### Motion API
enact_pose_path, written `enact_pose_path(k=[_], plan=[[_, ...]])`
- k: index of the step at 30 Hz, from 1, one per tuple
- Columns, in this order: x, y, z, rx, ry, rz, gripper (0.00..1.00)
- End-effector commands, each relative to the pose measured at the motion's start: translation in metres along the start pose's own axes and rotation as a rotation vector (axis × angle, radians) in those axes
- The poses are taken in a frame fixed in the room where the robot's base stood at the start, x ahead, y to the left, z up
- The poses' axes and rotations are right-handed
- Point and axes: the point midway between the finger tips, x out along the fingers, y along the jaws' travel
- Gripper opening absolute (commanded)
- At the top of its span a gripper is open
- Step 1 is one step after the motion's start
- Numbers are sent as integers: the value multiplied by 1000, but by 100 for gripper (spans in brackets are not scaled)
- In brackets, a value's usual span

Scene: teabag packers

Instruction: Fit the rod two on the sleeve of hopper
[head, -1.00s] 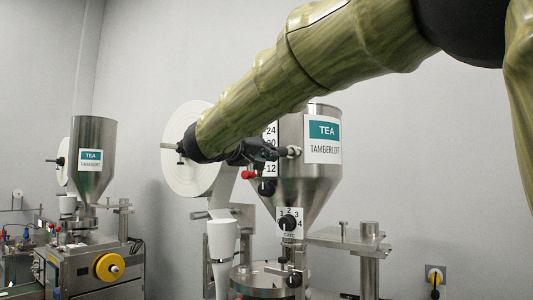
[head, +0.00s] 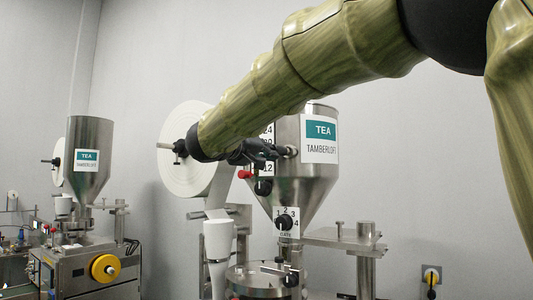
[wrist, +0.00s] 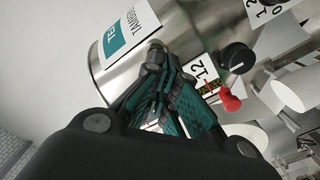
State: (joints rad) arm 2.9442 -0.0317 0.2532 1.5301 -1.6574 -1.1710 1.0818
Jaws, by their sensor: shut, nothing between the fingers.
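The steel hopper (head: 300,183) carries a "TEA TAMBERLOFT" label and stands at the centre; its wall also fills the upper middle of the wrist view (wrist: 172,28). A short metal sleeve (head: 291,151) sticks out from its wall below left of the label; it also shows in the wrist view (wrist: 156,45). My gripper (head: 274,151) is shut and empty, its fingertips right at the sleeve. In the wrist view the fingertips (wrist: 152,65) overlap the sleeve's near end, so I cannot tell whether they touch. I cannot pick out rod two for certain.
A red knob (head: 245,174) and a black knob (head: 264,187) sit close below my gripper. A white paper reel (head: 178,170) stands behind my arm. A gate dial (head: 286,221) is under the hopper. A steel shelf (head: 330,238) is to the right. A second machine (head: 90,265) stands left.

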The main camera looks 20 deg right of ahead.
Motion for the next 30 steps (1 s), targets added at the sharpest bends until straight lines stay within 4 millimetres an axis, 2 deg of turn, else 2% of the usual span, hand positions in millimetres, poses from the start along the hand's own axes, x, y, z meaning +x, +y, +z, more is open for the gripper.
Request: enact_pose_path(k=[30], plan=[[16,0,0,0,-1,0,0]])
